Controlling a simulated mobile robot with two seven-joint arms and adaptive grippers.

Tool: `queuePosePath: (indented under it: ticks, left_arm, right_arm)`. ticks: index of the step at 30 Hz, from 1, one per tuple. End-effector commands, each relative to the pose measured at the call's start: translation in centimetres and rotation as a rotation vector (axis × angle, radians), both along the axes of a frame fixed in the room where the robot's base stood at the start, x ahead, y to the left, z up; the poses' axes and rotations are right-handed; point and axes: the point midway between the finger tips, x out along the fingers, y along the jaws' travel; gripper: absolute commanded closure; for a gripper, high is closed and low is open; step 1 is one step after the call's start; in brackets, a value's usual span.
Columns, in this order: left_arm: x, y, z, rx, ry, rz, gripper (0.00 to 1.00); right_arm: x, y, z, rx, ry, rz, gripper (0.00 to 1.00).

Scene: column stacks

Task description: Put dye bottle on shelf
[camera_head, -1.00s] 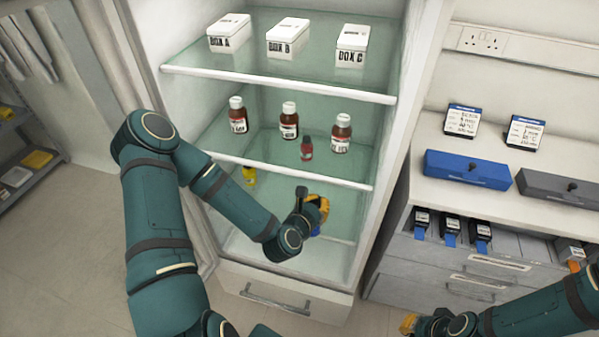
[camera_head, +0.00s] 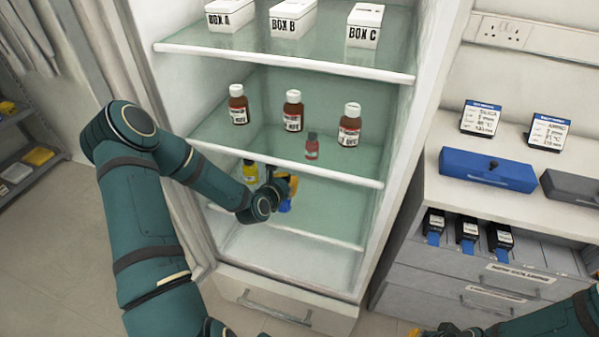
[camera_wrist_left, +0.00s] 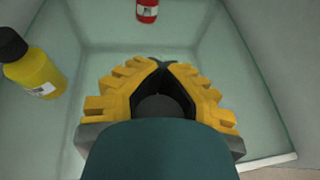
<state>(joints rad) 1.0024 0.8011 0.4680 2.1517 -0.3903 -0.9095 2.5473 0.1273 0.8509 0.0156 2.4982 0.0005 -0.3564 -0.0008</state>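My left gripper (camera_head: 288,184) is below the middle shelf's front edge, over the lower glass shelf. In the left wrist view its yellow fingers (camera_wrist_left: 162,72) close around a dark round cap (camera_wrist_left: 162,106). In the head view a blue bottle (camera_head: 285,206) shows just under the fingers; most of it is hidden. A yellow bottle (camera_head: 249,170) with a black cap stands on the lower shelf to the left; it is also in the left wrist view (camera_wrist_left: 36,78). A small red bottle (camera_head: 312,150) appears to stand behind, seen through glass. My right gripper (camera_head: 416,332) barely shows at the bottom edge.
Brown bottles (camera_head: 293,112) stand on the middle shelf (camera_head: 330,172) above my left gripper. White boxes (camera_head: 294,18) are on the top shelf. The cabinet's side wall is at the right. The lower shelf's right part (camera_head: 335,215) is clear.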

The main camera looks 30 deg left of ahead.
Motion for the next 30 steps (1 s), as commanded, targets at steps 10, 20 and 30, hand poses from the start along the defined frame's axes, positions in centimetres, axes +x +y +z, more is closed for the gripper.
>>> queuePosePath:
  ticks: [10,20,30]
  left_arm:
    - [3.7,0.3,0.0,0.001,-0.002,-0.001,1.0]
    - [6.9,0.5,-1.5,-0.001,0.002,-0.001,1.0]
    - [6.9,0.6,-1.6,-0.001,0.0,0.0,1.0]
  right_arm:
    - [0.1,0.0,-0.6,0.0,-0.003,-0.001,1.0]
    - [0.3,0.0,-1.5,-0.001,-0.007,-0.002,1.0]
    - [0.3,0.0,-1.5,-0.001,-0.008,-0.002,1.0]
